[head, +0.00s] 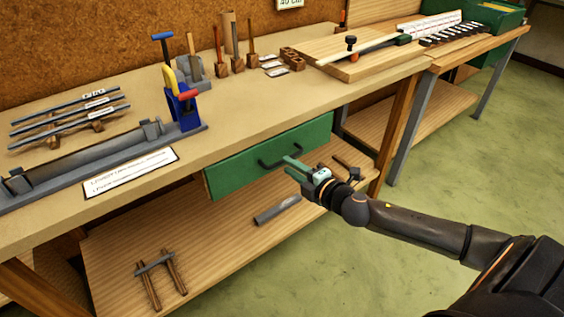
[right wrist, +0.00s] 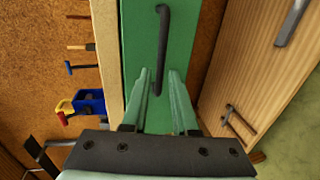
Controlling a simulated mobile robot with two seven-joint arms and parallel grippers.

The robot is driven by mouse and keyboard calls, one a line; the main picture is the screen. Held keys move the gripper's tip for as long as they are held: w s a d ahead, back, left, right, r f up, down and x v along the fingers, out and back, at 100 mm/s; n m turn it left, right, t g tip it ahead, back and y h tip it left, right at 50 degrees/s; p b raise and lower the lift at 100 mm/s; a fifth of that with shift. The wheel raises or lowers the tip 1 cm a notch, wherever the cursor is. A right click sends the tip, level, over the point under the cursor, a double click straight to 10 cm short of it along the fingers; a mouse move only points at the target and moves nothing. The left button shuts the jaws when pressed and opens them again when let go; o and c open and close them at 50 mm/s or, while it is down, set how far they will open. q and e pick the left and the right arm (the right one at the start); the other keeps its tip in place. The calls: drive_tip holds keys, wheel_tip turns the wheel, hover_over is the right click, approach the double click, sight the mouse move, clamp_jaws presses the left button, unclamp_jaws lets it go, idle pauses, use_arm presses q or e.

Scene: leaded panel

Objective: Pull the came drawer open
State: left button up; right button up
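The came drawer (head: 235,165) is a green front under the bench top, and it looks shut. Its dark bar handle (head: 293,147) runs along the front. In the right wrist view the handle (right wrist: 163,50) runs up the picture on the green drawer front (right wrist: 135,30). My right gripper (head: 291,165) is close to the handle in the head view. In the right wrist view its pale green fingers (right wrist: 160,75) are apart, with the handle's lower end showing in the gap between them. I cannot tell whether they touch it. My left gripper is not in view.
The wooden bench top (head: 240,100) overhangs the drawer and holds a blue and yellow tool (head: 182,95) and a grey came rail (head: 90,160). A lower shelf (head: 215,235) below holds a grey cylinder (head: 277,210) and a clamp (head: 158,275). Green floor (head: 450,180) is open at the right.

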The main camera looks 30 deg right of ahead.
drive_tip(key=shift+x, duration=2.15)
clamp_jaws()
